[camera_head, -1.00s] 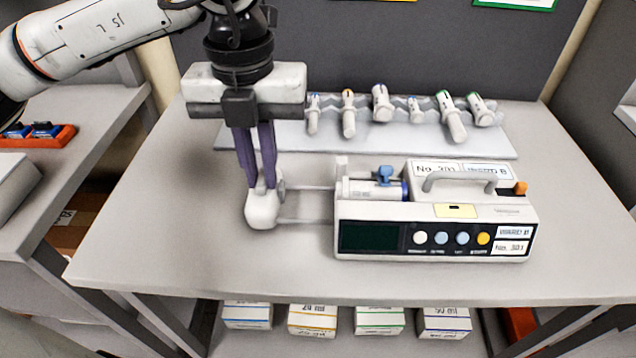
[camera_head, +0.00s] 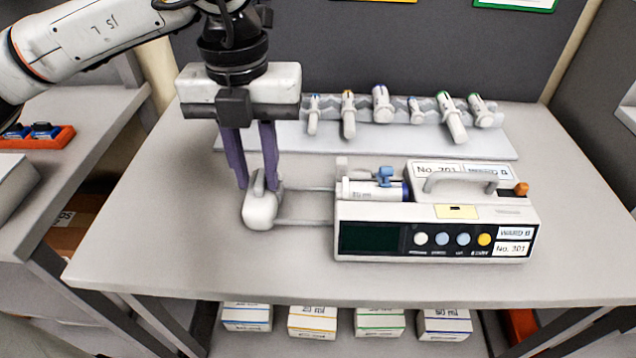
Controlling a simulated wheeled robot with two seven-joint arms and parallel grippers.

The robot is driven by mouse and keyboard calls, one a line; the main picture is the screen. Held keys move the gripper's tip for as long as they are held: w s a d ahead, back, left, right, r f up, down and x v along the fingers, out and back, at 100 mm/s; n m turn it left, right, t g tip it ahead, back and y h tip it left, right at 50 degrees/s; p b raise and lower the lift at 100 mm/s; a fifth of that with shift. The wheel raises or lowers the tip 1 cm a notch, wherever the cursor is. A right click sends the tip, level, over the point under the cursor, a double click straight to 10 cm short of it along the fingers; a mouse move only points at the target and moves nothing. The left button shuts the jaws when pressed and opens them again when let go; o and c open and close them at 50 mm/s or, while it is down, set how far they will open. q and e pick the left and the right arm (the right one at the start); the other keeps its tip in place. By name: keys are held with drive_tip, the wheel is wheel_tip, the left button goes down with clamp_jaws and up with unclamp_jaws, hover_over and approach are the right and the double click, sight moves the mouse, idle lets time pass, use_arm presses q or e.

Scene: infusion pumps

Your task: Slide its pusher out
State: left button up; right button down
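The infusion pump (camera_head: 436,222) stands on the table, its dark screen and buttons facing the front edge. Its white pusher head (camera_head: 260,208) sits out to the left on two thin rods, well apart from the pump body. A syringe (camera_head: 372,190) lies in the cradle on the pump's top left, under a blue clamp (camera_head: 386,175). My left gripper (camera_head: 257,188) points down at the pusher head from above. Its purple fingers are spread, one to each side of the head's upper lug, with a gap showing. My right gripper is not in view.
A rack (camera_head: 420,108) with several syringes stands on a pale tray (camera_head: 450,147) behind the pump. Several boxes (camera_head: 312,319) lie on a shelf below the table. The table's left front (camera_head: 150,250) is clear.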

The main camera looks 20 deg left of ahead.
sight(258, 177)
use_arm(q)
drive_tip(key=shift+r+p, duration=2.35)
drive_tip(key=shift+r, duration=1.2)
